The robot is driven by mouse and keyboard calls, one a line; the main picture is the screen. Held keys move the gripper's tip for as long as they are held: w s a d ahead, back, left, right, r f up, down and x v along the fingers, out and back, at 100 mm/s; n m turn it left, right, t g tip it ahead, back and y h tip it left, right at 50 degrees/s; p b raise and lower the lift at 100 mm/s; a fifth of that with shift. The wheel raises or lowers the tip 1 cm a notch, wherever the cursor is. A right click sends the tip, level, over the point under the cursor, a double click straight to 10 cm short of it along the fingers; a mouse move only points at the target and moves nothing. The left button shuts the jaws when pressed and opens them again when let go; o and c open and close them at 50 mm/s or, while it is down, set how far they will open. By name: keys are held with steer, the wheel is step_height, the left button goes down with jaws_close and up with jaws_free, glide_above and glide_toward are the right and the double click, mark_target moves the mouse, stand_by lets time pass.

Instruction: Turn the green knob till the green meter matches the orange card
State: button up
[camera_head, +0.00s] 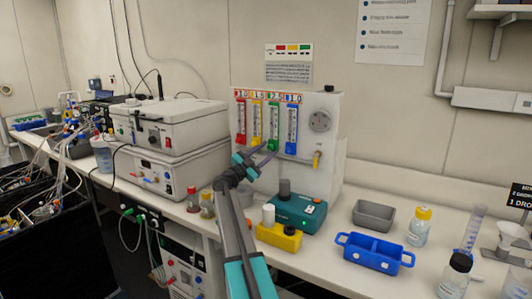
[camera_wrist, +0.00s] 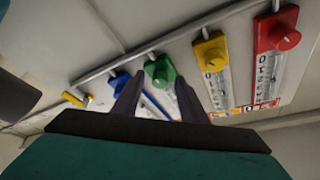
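The white panel (camera_head: 325,145) on the bench carries red, yellow, green and blue meters side by side. The green meter (camera_head: 274,119) is third from the left in the head view. Small number cards sit above the meters; the card over the green one (camera_head: 274,97) is too small to read surely. In the wrist view the green knob (camera_wrist: 160,70) shows between and just beyond the two dark fingertips of my gripper (camera_wrist: 158,82). My fingers are apart, on either side of the knob; I cannot tell whether they touch it.
The blue knob (camera_wrist: 120,84) and yellow knob (camera_wrist: 210,52) flank the green one closely; the red knob (camera_wrist: 282,36) is farther right. A yellow valve lever (camera_head: 317,158) sticks out of the panel. A teal device (camera_head: 298,213) and yellow block (camera_head: 279,237) stand below my gripper.

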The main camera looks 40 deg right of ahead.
steer(key=shift+a+f, duration=0.1)
steer(key=shift+a, duration=0.05)
steer(key=shift+a+f+b, duration=0.25)
steer(key=shift+a+b, duration=0.15)
steer(key=shift+a, duration=0.15)
steer(key=a+b, duration=0.1)
steer(key=a, duration=1)
steer(key=shift+a+r+b, duration=0.15)
steer(key=shift+a+b, duration=0.15)
steer(key=shift+a, duration=0.1)
